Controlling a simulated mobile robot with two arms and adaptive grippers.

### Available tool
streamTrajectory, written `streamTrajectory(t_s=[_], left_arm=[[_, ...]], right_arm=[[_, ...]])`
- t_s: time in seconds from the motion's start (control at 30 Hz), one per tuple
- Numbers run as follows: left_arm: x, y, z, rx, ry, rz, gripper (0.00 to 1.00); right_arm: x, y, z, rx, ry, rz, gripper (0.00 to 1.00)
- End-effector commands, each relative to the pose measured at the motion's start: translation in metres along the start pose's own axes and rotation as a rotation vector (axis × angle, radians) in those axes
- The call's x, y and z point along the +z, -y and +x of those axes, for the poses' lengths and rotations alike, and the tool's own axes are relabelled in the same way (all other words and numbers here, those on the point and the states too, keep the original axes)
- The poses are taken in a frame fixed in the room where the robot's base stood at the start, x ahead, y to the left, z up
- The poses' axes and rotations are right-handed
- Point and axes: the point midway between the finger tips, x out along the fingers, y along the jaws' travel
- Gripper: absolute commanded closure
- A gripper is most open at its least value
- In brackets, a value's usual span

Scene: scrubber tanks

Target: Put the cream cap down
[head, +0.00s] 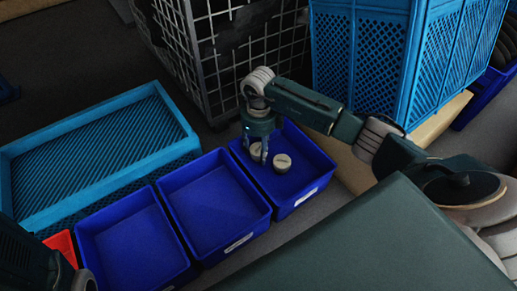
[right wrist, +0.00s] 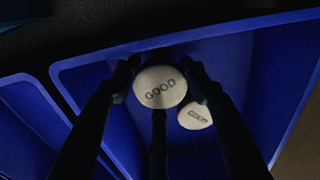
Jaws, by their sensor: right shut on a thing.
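My right gripper (head: 259,157) points down into the right one of three blue bins (head: 312,190). In the head view this cap (head: 256,149) shows between the fingers. A second cream cap (head: 282,162) rests in the same bin, just right of the gripper. It also shows in the right wrist view (right wrist: 195,115), with dark lettering too small to read. I cannot tell whether the held cap touches the bin floor. My left gripper is not in view.
The middle blue bin (head: 214,204) and left blue bin (head: 134,241) look empty. A light blue crate (head: 95,130) lies left of them, near a red bin (head: 62,245). A wire cage (head: 215,75) and a tall blue crate (head: 365,60) stand behind.

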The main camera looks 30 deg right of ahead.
Motion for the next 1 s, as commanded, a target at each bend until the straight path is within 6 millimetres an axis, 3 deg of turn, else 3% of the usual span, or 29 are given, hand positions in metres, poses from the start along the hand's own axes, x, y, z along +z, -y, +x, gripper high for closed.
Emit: streamTrajectory(t_s=[0.03, 0.1, 0.13, 0.57, 0.77, 1.0], left_arm=[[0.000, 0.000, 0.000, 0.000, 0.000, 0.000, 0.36], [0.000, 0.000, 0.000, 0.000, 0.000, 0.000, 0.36], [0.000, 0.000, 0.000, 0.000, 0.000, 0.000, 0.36], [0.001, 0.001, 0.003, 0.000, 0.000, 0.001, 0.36], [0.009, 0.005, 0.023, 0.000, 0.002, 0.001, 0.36], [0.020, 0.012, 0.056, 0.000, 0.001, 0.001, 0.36]], right_arm=[[0.000, 0.000, 0.000, 0.000, 0.000, 0.000, 0.52], [0.000, 0.000, 0.000, 0.000, 0.000, 0.000, 0.38], [0.000, 0.000, 0.000, 0.000, 0.000, 0.000, 0.37], [0.001, 0.000, -0.009, 0.001, 0.002, 0.000, 0.37], [0.001, 0.001, -0.043, -0.001, 0.003, 0.000, 0.37], [0.001, 0.001, -0.098, -0.001, 0.002, -0.001, 0.37]])
